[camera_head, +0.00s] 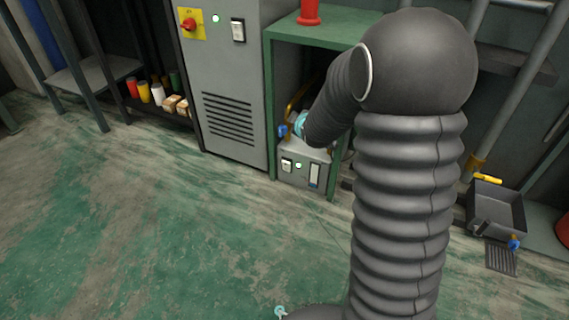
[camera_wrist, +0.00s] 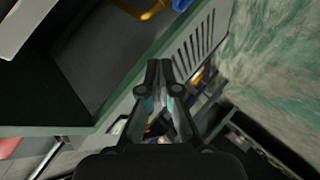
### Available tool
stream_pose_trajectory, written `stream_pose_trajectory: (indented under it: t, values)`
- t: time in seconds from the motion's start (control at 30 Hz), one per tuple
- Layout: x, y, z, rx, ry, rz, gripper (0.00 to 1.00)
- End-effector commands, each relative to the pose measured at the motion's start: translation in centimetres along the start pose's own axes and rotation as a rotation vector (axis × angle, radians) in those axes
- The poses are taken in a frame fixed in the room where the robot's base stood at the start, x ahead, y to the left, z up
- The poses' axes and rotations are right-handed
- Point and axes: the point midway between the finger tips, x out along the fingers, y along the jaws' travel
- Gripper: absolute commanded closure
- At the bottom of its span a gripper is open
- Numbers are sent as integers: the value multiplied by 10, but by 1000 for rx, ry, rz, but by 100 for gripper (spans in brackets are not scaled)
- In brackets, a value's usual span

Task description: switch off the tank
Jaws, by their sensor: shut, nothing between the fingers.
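No tank is clearly identifiable. A grey box unit (camera_head: 305,166) with a switch and a lit lamp on its front sits low in the green-framed bay. A yellow curved hose or handle (camera_head: 294,101) and a blue valve-like part (camera_head: 283,130) are above it, partly behind my arm. The yellow part (camera_wrist: 153,10) also shows at the top of the wrist view. My gripper (camera_wrist: 158,66) is shut and empty, with its fingertips in front of the slotted grey cabinet in that view.
The tall grey cabinet (camera_head: 228,85) left of the bay carries a red knob on a yellow plate (camera_head: 190,24), a lit lamp and a white switch (camera_head: 238,31). A red object (camera_head: 309,12) stands on the green bench. A grey tray (camera_head: 496,208) lies right. Open floor is at left.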

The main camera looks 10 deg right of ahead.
Motion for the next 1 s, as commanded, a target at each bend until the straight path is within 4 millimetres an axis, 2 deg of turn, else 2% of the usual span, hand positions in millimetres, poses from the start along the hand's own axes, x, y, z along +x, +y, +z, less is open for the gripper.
stream_pose_trajectory:
  t: [0.03, 0.2, 0.37, 0.5, 0.73, 0.87, 1.0]
  values:
    - [19, -7, 6, -36, 14, 8, 100]
    - [73, -25, 20, -175, 85, 69, 100]
    - [116, -50, 38, -298, 148, 135, 100]
    - [147, -78, 58, -402, 199, 197, 100]
    - [179, -135, 98, -555, 269, 315, 100]
    - [187, -171, 124, -633, 297, 389, 100]
    - [186, -206, 150, -702, 319, 467, 100]
